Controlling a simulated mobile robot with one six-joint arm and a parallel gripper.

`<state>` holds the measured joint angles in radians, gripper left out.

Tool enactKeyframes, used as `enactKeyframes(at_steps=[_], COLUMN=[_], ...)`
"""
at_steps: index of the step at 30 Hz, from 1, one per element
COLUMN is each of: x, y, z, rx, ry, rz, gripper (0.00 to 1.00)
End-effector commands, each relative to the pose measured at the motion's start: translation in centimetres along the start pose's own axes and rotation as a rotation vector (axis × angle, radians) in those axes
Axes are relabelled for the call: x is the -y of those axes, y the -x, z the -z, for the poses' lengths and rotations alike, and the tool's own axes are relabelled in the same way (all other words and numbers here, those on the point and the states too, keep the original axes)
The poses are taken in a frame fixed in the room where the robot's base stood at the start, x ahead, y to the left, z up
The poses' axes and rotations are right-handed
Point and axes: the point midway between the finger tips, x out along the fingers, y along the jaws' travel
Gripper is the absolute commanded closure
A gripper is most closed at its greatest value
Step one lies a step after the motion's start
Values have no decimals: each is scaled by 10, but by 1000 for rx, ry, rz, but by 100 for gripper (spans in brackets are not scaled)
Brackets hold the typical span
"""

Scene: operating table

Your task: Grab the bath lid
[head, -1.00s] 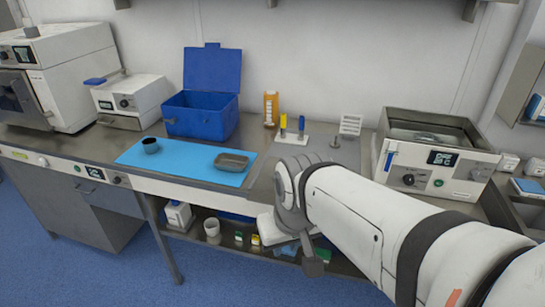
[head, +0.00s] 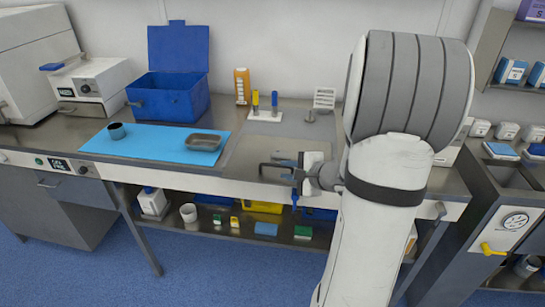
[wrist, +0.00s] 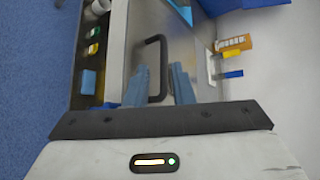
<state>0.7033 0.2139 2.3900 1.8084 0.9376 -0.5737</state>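A black C-shaped handle (wrist: 163,65), which I take to be the bath lid's, stands up near the bench's front edge. It also shows in the head view (head: 268,165), just left of my gripper (head: 294,172). In the wrist view, the blue fingers of my gripper (wrist: 159,88) are apart, one on each side of the handle, with room between them. The handle rises from a flat grey metal surface. I cannot tell where the lid's edges end and the bench top begins. My arm hides much of the right of the bench.
An open blue box (head: 170,97), an orange bottle (head: 242,86) and a tool stand (head: 265,115) are behind. A shelf below the bench holds several small items.

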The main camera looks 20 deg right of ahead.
Motion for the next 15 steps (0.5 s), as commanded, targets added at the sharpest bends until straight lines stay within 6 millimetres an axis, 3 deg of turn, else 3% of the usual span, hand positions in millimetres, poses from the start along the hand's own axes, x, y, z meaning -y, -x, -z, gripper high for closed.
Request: enactKeyframes(at_steps=[4,15], x=[0,4], y=[-3,-45], z=[22,22], rx=[-47,-49], ry=[-49,-52], rz=[41,42], gripper=[79,79])
